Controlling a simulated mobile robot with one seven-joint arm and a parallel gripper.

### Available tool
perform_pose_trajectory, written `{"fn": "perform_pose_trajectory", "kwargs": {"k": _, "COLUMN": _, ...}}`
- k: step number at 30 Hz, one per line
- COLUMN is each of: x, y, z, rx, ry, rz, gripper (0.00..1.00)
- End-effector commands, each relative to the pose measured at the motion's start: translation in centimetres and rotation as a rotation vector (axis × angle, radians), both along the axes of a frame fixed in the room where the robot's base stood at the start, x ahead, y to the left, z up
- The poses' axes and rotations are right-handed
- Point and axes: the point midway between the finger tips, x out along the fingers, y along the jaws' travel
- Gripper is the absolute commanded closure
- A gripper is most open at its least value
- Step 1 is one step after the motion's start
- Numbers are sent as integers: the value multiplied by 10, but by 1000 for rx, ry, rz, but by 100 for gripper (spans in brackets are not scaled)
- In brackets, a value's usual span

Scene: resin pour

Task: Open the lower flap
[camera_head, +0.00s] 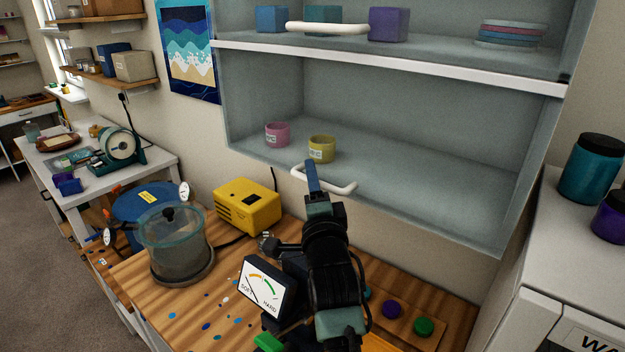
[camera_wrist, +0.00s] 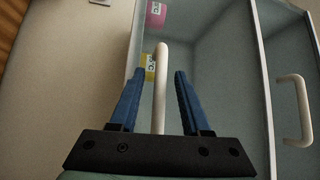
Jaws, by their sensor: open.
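The lower flap (camera_head: 420,190) is a clear front on the wall cabinet and looks shut. Its white bar handle (camera_head: 340,187) runs along its bottom edge. My gripper (camera_head: 312,178) is raised at the left part of this handle in the head view. In the wrist view my gripper (camera_wrist: 158,76) is open, with one blue finger on each side of the handle (camera_wrist: 160,95). The fingers show gaps to the bar and are not closed on it. Part of the handle is hidden behind the finger in the head view.
A pink cup (camera_head: 277,134) and a yellow cup (camera_head: 321,148) stand behind the lower flap. The upper flap has its own handle (camera_head: 327,28). Below are a wooden bench, a yellow box (camera_head: 248,205), a glass-lidded pot (camera_head: 173,245) and a dial gauge (camera_head: 266,287).

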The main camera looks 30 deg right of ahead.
Motion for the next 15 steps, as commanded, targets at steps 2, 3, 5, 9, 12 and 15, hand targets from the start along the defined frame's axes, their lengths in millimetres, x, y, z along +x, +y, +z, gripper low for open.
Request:
{"fn": "perform_pose_trajectory", "kwargs": {"k": 2, "x": 0, "y": 0, "z": 0, "rx": 0, "ry": 0, "rz": 0, "gripper": 55}}
{"fn": "perform_pose_trajectory", "kwargs": {"k": 3, "x": 0, "y": 0, "z": 0, "rx": 0, "ry": 0, "rz": 0, "gripper": 62}}
{"fn": "perform_pose_trajectory", "kwargs": {"k": 5, "x": 0, "y": 0, "z": 0, "rx": 0, "ry": 0, "rz": 0, "gripper": 73}}
{"fn": "perform_pose_trajectory", "kwargs": {"k": 9, "x": 0, "y": 0, "z": 0, "rx": 0, "ry": 0, "rz": 0, "gripper": 98}}
{"fn": "perform_pose_trajectory", "kwargs": {"k": 12, "x": 0, "y": 0, "z": 0, "rx": 0, "ry": 0, "rz": 0, "gripper": 100}}
{"fn": "perform_pose_trajectory", "kwargs": {"k": 15, "x": 0, "y": 0, "z": 0, "rx": 0, "ry": 0, "rz": 0, "gripper": 100}}
